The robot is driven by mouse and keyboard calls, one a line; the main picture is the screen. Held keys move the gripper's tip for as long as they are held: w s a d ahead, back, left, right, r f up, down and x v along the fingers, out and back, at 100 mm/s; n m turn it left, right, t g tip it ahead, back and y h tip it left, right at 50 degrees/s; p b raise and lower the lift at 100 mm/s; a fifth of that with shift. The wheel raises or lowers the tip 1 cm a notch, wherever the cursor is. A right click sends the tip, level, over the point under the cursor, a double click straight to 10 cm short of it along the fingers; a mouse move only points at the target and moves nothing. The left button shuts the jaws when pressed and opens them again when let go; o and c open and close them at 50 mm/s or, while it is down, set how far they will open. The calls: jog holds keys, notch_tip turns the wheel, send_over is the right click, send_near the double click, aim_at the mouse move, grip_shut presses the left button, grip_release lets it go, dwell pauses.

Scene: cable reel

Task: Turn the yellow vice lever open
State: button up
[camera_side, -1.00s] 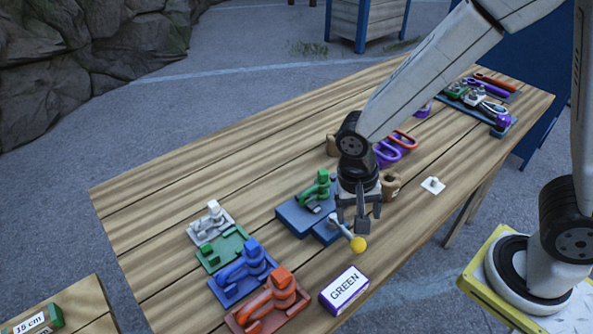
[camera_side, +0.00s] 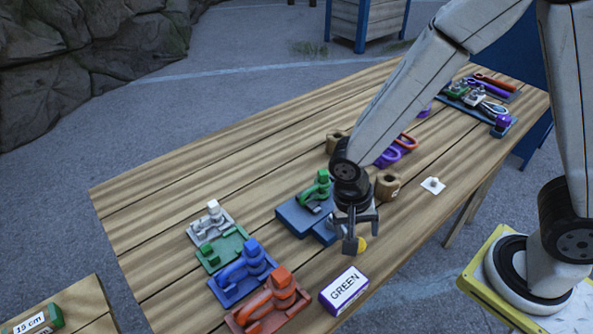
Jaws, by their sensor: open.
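The yellow lever knob (camera_side: 362,243) shows just behind and to the right of my gripper's near finger. The lever's rod is hidden by my gripper. The blue vice (camera_side: 290,217) stands on the table left of my gripper, with a green part (camera_side: 316,190) on it. My gripper (camera_side: 357,238) is open, pointing down at the knob. I cannot tell whether a finger touches the knob.
White, green, blue and orange fixtures (camera_side: 268,304) stand at the left. Wooden pieces (camera_side: 388,185) and purple and orange shackles (camera_side: 396,153) lie behind.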

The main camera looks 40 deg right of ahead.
aim_at(345, 232)
jog(key=shift+s+d+f, duration=0.15)
jog(key=shift+f, duration=0.95)
jog(key=shift+s+d+f, duration=0.1)
jog(key=shift+d+f, duration=0.05)
jog(key=shift+f, duration=0.9)
grip_shut()
